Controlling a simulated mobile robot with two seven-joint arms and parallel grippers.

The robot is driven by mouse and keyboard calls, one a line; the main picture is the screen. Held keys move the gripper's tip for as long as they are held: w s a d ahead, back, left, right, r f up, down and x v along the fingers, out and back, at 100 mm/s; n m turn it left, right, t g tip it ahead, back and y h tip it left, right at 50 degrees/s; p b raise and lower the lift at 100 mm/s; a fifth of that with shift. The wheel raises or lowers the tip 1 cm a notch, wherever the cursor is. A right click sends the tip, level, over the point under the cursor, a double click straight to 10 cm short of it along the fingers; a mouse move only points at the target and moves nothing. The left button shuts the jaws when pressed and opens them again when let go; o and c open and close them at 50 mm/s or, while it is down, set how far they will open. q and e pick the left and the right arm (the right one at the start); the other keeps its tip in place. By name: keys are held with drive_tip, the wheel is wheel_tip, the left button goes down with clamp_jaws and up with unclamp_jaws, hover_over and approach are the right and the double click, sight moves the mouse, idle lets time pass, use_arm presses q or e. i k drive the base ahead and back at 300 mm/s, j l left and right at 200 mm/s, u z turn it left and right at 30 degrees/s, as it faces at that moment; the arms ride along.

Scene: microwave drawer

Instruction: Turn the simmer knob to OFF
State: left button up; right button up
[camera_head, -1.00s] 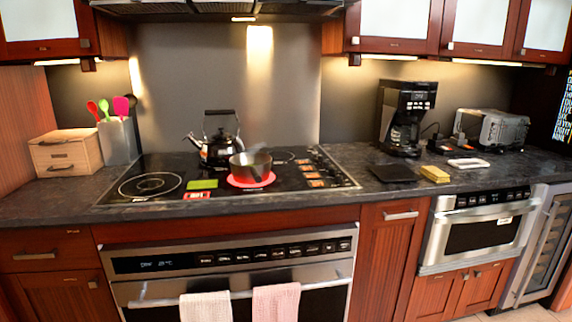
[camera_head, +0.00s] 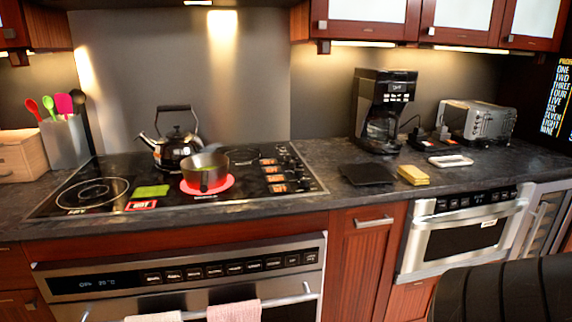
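The black glass cooktop (camera_head: 120,160) is set in the dark counter. Its right side carries a column of lit orange labels (camera_head: 275,178) with small dark knobs (camera_head: 298,168) beside them. I cannot read which knob is the simmer knob or how it is turned. A red "HOT" sign (camera_head: 141,205) is lit at the cooktop's front. Neither of my grippers is in view.
A black kettle (camera_head: 178,148) stands behind the pot. A coffee maker (camera_head: 384,110), toaster (camera_head: 476,120), dark flat pad (camera_head: 367,174) and yellow sponges (camera_head: 412,174) are right of the cooktop. An unidentified dark ribbed shape (camera_head: 505,295) fills the lower right corner.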

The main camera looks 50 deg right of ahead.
sight(298, 173)
drive_tip(key=l+u, duration=0.2)
drive_tip(key=l, duration=0.75)
drive_tip(key=k+l+u, duration=0.15)
drive_tip(key=l, duration=0.75)
